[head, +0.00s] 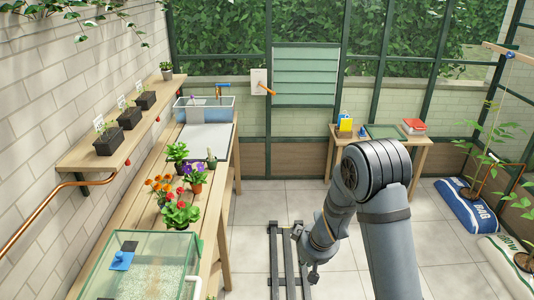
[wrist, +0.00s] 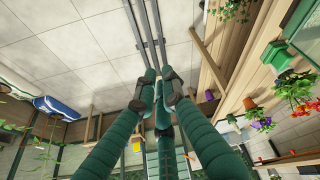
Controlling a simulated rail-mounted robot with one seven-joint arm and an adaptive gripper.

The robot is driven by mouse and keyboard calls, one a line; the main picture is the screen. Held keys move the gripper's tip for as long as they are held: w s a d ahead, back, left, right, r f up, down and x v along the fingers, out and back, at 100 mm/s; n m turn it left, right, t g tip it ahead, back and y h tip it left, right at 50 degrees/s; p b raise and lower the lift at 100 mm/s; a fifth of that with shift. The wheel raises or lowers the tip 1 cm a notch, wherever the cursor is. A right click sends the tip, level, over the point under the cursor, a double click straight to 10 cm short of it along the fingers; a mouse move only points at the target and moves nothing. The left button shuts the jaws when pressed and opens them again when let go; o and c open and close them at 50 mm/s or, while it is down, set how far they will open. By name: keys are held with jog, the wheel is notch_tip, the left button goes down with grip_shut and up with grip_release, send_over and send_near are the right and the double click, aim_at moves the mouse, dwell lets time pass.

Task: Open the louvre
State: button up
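The louvre (head: 305,75) is a panel of pale green horizontal slats in a dark green frame on the back wall. Its slats look flat and closed. To its left, a white plate (head: 258,80) carries an orange lever handle (head: 267,90). My gripper (head: 312,275) hangs low over the floor, far from the handle. Its fingers (wrist: 160,80) hold nothing visible; their tips look close together, their opening unclear.
A long bench (head: 205,215) with potted flowers, a glass tank (head: 140,265) and a sink tray (head: 205,135) runs along the left. A small table (head: 395,150) stands at the back right. Soil bags (head: 468,210) lie at right. Dark floor rails (head: 288,262) cross the open tiles.

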jog(key=w+f+n+t+b, duration=0.2)
jog(key=w+f+b, duration=0.1)
jog(key=w+b, duration=0.1)
jog(key=w+a+f+n+t+b, duration=0.1)
jog(key=w+f+n+b, duration=0.1)
jog(key=w+f+b, duration=0.2)
jog(key=w+a+f+n+t+h+b, duration=0.1)
jog(key=w+f+n+t+b, duration=0.1)
jog(key=w, duration=0.3)
jog(key=shift+a+f+n+t+b, duration=0.2)
jog(key=shift+f+n+t+b, duration=0.1)
jog(key=shift+f+n+b, duration=0.45)
grip_shut()
jog(key=w+f+n+t+h+b, duration=0.1)
jog(key=n+t+b, duration=0.1)
jog(key=n+b, duration=0.2)
jog(key=w+a+f+n+t+h+b, duration=0.1)
jog(key=w+n+t+b, duration=0.1)
jog(key=n+b, duration=0.3)
jog(key=w+n+t+h+b, duration=0.1)
jog(key=w+n+t+b, duration=0.1)
jog(key=b, duration=0.5)
jog(key=shift+a+f+n+t+b, duration=0.2)
jog(key=shift+n+t, duration=0.25)
jog(key=shift+n, duration=0.25)
jog(key=shift+a+f+n+t+b, duration=0.1)
jog(key=shift+f+n+t+b, duration=0.1)
jog(key=shift+n+t, duration=0.35)
